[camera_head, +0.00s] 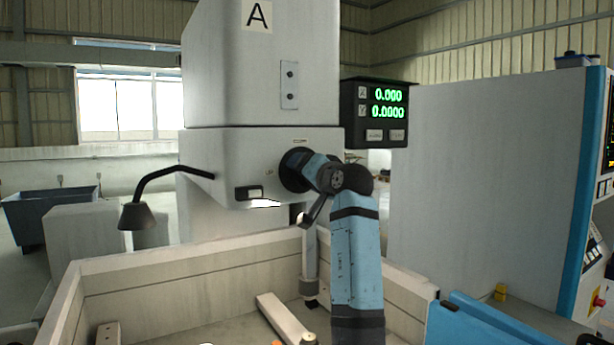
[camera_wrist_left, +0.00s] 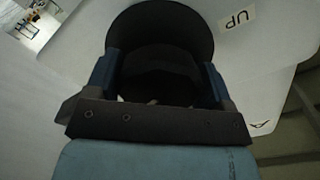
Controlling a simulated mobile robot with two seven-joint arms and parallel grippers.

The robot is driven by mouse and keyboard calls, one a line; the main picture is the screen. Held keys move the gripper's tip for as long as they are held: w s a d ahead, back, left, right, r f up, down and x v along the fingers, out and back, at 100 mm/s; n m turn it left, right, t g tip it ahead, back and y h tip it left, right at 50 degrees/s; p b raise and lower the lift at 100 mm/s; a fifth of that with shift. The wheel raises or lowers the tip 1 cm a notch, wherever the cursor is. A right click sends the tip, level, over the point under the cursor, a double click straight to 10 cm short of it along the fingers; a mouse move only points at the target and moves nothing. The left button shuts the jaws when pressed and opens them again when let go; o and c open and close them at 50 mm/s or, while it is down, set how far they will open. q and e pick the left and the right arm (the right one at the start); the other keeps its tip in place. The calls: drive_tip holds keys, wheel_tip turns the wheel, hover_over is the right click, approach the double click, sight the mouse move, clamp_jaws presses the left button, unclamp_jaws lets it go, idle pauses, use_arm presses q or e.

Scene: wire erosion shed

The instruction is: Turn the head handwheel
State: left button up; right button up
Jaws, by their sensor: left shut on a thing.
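The head handwheel (camera_head: 285,176) is a black round wheel on the side of the white machine head (camera_head: 225,165), mostly hidden behind my gripper in the head view. In the left wrist view the black handwheel (camera_wrist_left: 165,27) shows as a dark disc with a darker hub in front of it. My left gripper (camera_wrist_left: 160,80) has one blue-grey finger on each side of that hub and is shut on it. In the head view my left gripper (camera_head: 301,165) is against the wheel. The exact finger contact is in shadow. My right gripper is not in view.
A lamp (camera_head: 137,215) on a bent black arm hangs left of the head. Below is an open pale tank (camera_head: 165,257) with a light bar (camera_head: 283,318) inside. A tall grey cabinet (camera_head: 470,180) stands at right.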

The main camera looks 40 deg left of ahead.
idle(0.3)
use_arm(q)
drive_tip(key=o, duration=0.9)
drive_tip(key=b+v, duration=0.2)
drive_tip(key=v, duration=1.2)
drive_tip(key=shift+a, duration=0.1)
